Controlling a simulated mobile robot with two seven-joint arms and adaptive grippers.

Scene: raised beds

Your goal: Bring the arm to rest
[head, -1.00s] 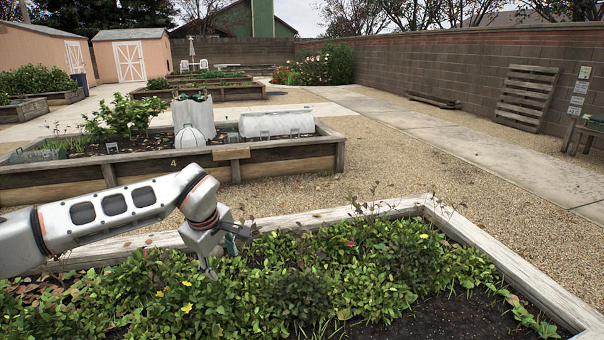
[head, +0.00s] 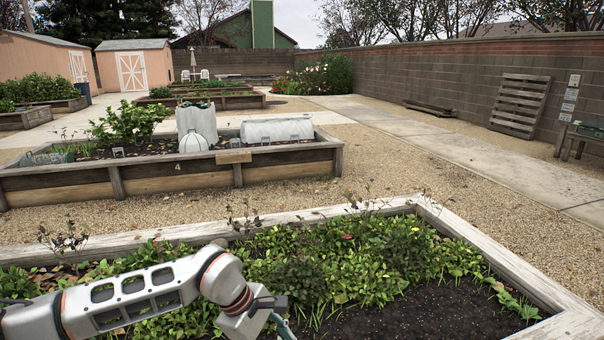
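My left arm comes in from the lower left over the near raised bed (head: 570,322). My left gripper (head: 284,328) hangs at the bottom edge of the head view, low over the plants and beside bare soil. Only part of it shows, cut off by the frame, so whether its fingers are open or shut cannot be seen. My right gripper is not in view.
Leafy plants (head: 365,262) fill much of the near bed, with dark soil (head: 430,312) at its right front. A second wooden bed (head: 290,163) stands beyond a gravel path (head: 420,200). A pallet (head: 520,104) leans on the block wall (head: 450,78) at right.

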